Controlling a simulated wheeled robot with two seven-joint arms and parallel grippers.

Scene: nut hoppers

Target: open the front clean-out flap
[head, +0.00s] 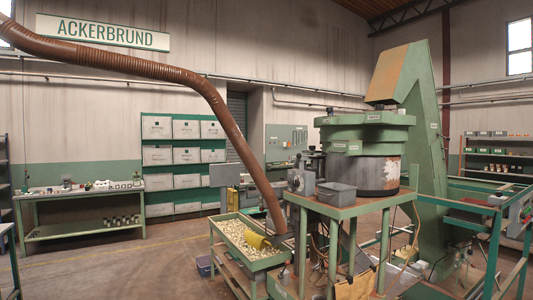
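The green machine has a round drum (376,175) with a scuffed white-and-brown side, under a thick green lid (365,135). It stands on a green-legged table (345,208) right of centre. A tall green slanted housing (425,150) rises behind it to the right. I cannot make out for certain which part is the front clean-out flap; parts below the table are small and cluttered. A tan panel (356,286) leans low in front, at the bottom edge. Neither of my grippers shows in the head view.
A green trough (226,250) of pale nuts with a yellow scoop (258,241) stands left of the machine, under a brown hose (190,78). A grey bin (336,192) sits on the table. Green rails (490,250) stand at right. Open floor (120,265) lies at left.

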